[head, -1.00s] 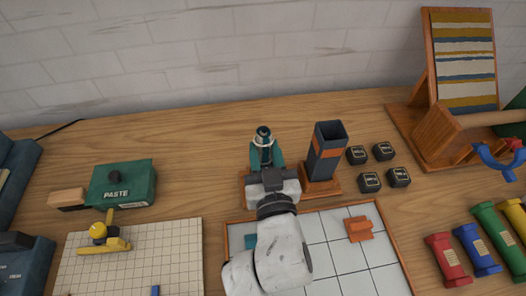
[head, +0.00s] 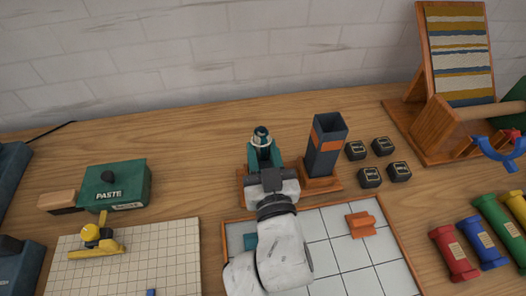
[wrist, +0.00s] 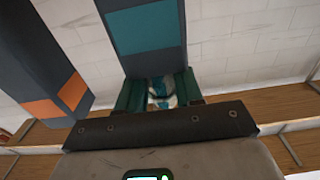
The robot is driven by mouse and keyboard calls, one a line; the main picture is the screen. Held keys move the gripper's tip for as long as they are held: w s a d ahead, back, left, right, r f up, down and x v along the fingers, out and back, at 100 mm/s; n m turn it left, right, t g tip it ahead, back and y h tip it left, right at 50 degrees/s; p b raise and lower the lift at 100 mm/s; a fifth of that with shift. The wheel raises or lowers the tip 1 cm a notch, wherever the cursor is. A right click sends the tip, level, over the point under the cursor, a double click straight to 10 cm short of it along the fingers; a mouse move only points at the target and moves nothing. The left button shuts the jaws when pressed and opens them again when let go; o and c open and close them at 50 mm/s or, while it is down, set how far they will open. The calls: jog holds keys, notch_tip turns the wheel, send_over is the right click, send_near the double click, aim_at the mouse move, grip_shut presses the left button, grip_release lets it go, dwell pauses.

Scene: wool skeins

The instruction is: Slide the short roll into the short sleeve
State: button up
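The short roll (head: 261,132), a small upright piece with a pale ring and teal parts, stands between the teal fingers of my gripper (head: 263,152). In the wrist view, the roll (wrist: 160,90) shows white and teal between the fingers, which look closed on it. The short sleeve (wrist: 145,30), dark grey with a teal band, is right beside the fingers in the wrist view; its open end borders the roll. In the head view my gripper hides most of this sleeve. I cannot tell how far, if at all, the roll is inside it.
A taller dark sleeve (head: 325,145) with an orange band stands close to the right of my gripper. Several black cubes (head: 370,177) lie beyond it. A green paste box (head: 117,186) is left.

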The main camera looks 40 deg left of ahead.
jog(key=shift+o, duration=1.2)
jog(key=f, duration=0.2)
jog(key=shift+s+d+f, duration=0.25)
jog(key=shift+s+f, duration=0.05)
jog(key=shift+f, duration=0.1)
jog(key=shift+o, duration=0.3)
jog(key=r+v, duration=0.1)
jog(key=v, duration=0.8)
jog(key=shift+d+r+b, duration=0.15)
jog(key=shift+r+b, duration=0.25)
jog(key=shift+s+d+r, duration=0.3)
jog(key=shift+r, duration=0.1)
